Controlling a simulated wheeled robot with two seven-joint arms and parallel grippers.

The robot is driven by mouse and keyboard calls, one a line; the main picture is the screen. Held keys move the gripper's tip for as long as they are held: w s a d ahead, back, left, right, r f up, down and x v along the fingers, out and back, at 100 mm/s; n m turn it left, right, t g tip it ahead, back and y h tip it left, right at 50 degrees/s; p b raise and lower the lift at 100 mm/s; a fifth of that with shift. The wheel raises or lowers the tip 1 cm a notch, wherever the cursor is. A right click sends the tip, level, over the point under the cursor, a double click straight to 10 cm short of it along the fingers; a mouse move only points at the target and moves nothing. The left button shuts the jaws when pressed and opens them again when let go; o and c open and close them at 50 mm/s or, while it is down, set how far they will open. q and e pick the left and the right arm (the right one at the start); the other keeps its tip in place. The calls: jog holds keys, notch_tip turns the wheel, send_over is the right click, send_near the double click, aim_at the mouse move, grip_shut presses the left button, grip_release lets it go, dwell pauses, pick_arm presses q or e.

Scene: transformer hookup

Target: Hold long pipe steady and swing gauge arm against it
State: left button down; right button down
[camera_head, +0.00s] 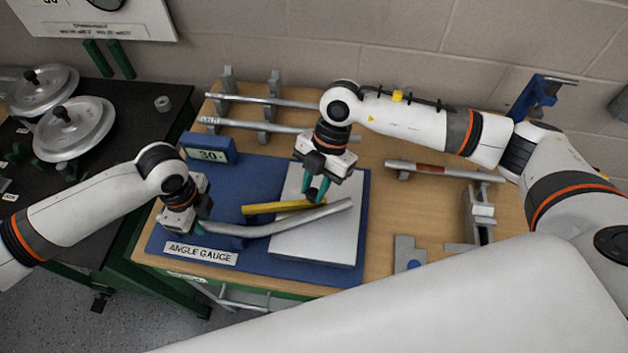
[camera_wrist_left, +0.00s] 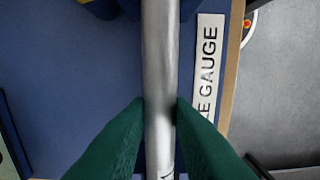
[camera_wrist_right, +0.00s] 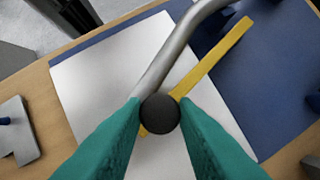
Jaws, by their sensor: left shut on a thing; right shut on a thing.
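The long pipe (camera_head: 290,224) is grey metal with a bend and lies across the angle gauge's blue base and white plate (camera_head: 318,248). My left gripper (camera_head: 200,228) is shut on the pipe's left part; the left wrist view shows the pipe (camera_wrist_left: 158,60) between both green fingers (camera_wrist_left: 160,105). The yellow gauge arm (camera_head: 272,207) lies just behind the pipe. My right gripper (camera_head: 316,196) is shut on a dark round knob (camera_wrist_right: 160,112) at the gauge arm's end. In the right wrist view the yellow arm (camera_wrist_right: 215,65) and pipe diverge away from the knob.
A blue display (camera_head: 208,149) reading about 30 stands at the mat's back left. Other pipes (camera_head: 265,127) rest on grey stands behind. Another pipe (camera_head: 440,171) and a vise-like fixture (camera_head: 480,212) are at right. A black table (camera_head: 120,110) with round metal lids is at left.

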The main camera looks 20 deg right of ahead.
jog(key=c, duration=1.1)
grip_release()
jog(key=shift+c, duration=0.2)
jog(key=v, duration=1.2)
